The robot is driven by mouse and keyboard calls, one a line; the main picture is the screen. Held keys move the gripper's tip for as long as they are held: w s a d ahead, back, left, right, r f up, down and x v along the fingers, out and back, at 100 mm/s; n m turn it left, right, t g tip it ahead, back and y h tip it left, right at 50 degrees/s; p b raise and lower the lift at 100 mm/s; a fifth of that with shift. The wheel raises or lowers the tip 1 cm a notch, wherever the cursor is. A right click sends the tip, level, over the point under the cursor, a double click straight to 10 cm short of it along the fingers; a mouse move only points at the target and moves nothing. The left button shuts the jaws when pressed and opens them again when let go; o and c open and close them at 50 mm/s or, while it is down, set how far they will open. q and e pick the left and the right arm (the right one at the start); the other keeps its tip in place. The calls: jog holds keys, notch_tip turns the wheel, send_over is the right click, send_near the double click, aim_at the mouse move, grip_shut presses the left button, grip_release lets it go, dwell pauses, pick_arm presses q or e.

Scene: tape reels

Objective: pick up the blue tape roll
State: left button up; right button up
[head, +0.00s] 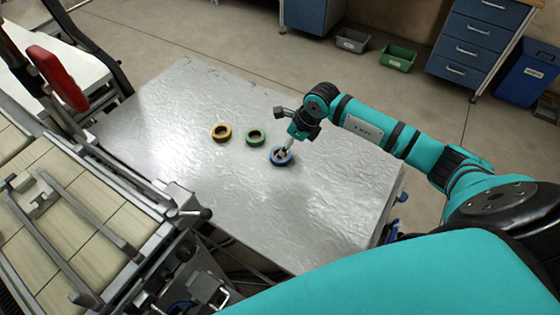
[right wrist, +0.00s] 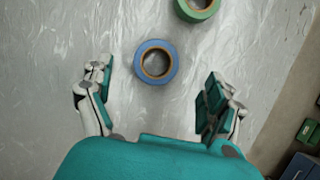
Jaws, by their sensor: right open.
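The blue tape roll (head: 273,157) lies flat on the metal table (head: 250,210), at the right end of a row of rolls. In the right wrist view the blue tape roll (right wrist: 138,64) lies ahead of the fingers, nearer the left finger. My right gripper (head: 282,154) is over the blue roll in the head view and partly hides it. In the right wrist view my right gripper (right wrist: 154,90) is open with nothing between its fingers. I cannot tell its exact height above the table. My left gripper is not in view.
A green tape roll (head: 256,137) lies left of the blue one, and it also shows in the right wrist view (right wrist: 198,14). A yellow-orange roll (head: 222,133) lies further left. A conveyor (head: 75,210) borders the table's left side. The table's front part is clear.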

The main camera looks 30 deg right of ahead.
jog(key=shift+f, duration=0.2)
jog(key=shift+w+a+f, duration=0.1)
jog(key=shift+a+f, duration=0.05)
jog(key=shift+f, duration=0.05)
jog(key=b+x, duration=0.2)
jog(key=x, duration=0.1)
jog(key=b+x, duration=0.1)
jog(key=shift+f, duration=0.4)
jog(key=shift+a, duration=0.1)
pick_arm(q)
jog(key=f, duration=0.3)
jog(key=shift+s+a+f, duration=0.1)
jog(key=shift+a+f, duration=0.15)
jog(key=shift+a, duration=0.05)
pick_arm(e)
jog(key=shift+r, duration=0.1)
jog(key=shift+c, duration=1.2)
jog(key=c, duration=1)
